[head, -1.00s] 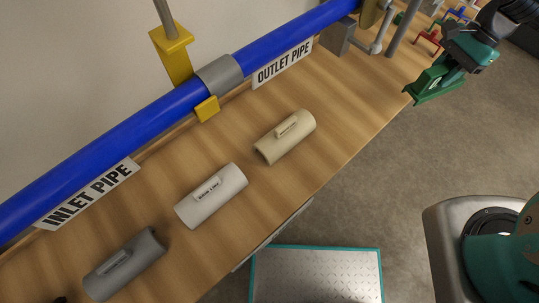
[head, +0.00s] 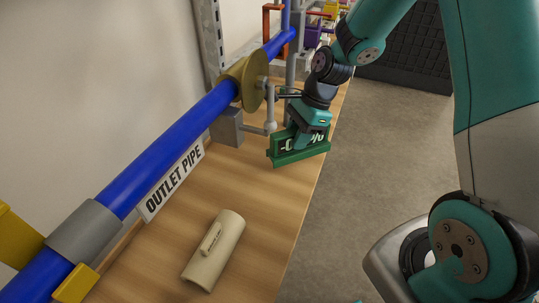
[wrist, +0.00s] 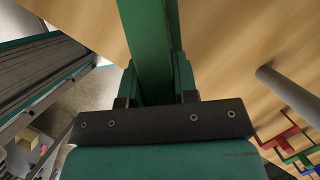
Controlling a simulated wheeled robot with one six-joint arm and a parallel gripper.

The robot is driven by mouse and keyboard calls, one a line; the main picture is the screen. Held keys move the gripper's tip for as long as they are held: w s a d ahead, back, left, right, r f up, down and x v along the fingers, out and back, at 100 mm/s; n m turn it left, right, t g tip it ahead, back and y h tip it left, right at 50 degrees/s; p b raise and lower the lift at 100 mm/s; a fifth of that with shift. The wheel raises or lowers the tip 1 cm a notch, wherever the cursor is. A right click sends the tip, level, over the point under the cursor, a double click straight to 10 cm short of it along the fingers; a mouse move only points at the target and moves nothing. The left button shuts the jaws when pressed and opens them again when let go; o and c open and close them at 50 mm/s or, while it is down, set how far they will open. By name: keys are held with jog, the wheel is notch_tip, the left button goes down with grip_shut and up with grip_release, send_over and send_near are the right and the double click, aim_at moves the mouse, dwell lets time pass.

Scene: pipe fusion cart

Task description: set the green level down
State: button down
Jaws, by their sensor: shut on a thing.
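The green level (head: 298,158) is a green bar with pale lettering on its side. It hangs below my gripper (head: 306,132) near the front edge of the wooden bench. In the wrist view the green level (wrist: 148,45) runs up the middle between the two fingers of my gripper (wrist: 155,88), which are shut on it. Bare wood of the bench (head: 185,210) shows around it. I cannot tell whether the underside of the level touches the wood.
A blue pipe (head: 170,145) with a yellow-brown flange (head: 255,80) runs along the wall behind. A grey block (head: 227,128) and grey rods stand close left of the level. A beige half-shell (head: 214,250) lies nearer. Red, green and blue pieces (wrist: 290,140) lie at right in the wrist view.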

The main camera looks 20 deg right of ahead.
aim_at(272, 154)
jog(key=a, duration=0.6)
jog(key=shift+a, duration=0.25)
jog(key=shift+f, duration=1.75)
jog(key=shift+f, duration=0.15)
jog(key=c, duration=0.9)
grip_release()
jog(key=v, duration=0.7)
jog(key=shift+r+p, duration=0.35)
jog(key=shift+r, duration=0.05)
